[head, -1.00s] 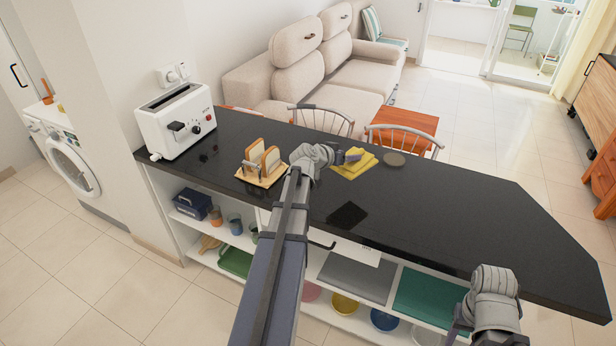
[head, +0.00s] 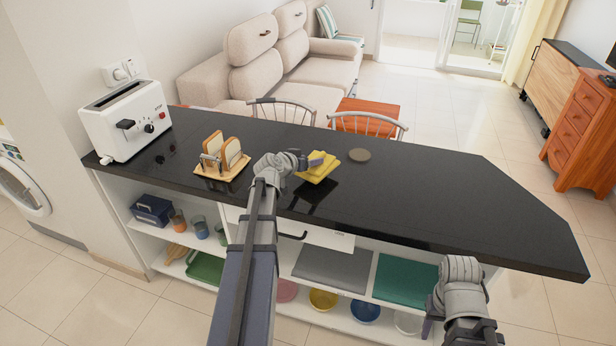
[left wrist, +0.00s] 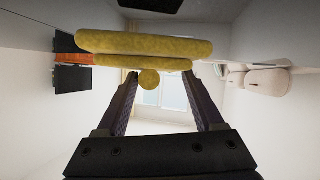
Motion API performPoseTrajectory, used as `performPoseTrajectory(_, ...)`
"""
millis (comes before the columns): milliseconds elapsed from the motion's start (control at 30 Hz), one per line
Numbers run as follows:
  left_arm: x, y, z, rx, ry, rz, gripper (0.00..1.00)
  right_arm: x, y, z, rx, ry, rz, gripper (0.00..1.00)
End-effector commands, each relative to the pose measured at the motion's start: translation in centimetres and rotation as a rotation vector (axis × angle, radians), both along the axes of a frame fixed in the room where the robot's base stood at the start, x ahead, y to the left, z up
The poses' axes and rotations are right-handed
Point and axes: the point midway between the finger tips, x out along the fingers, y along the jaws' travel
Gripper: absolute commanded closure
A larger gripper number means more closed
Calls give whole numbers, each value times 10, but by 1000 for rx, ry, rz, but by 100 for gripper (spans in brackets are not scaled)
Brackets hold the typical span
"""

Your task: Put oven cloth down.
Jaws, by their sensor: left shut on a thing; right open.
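The yellow oven cloth (head: 319,172) is folded in layers and held over the dark counter (head: 430,195). My left gripper (head: 308,160) is shut on it. In the left wrist view the cloth (left wrist: 145,45) lies across and between the two fingertips. A dark patch like a shadow or reflection shows on the counter just below the cloth, with a small gap, so it looks slightly above the top. My right gripper (head: 431,322) is low at the counter's near side, open and empty, with its fingers only partly visible.
A rack of toast (head: 222,158) stands left of the cloth, and a white toaster (head: 125,120) further left. A round grey disc (head: 360,155) lies to the right. Chairs (head: 368,124) stand behind. The counter's right part is clear.

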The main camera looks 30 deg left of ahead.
Motion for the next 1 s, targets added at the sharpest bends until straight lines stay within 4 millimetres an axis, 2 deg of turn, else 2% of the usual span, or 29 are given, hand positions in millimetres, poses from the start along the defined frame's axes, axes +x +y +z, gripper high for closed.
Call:
performPoseTrajectory(167,0,0,-3,0,0,0,100,0,0,-3,0,0,0,50)
performPoseTrajectory(500,0,0,-39,0,0,0,100,0,0,-39,0,0,1,50)
performPoseTrajectory(867,0,0,-39,0,0,0,100,0,0,-39,0,0,1,50)
performPoseTrajectory(900,0,0,-39,0,0,0,30,0,0,-39,0,0,1,50)
performPoseTrajectory(1000,0,0,-38,0,0,0,19,0,0,-38,0,0,1,50)
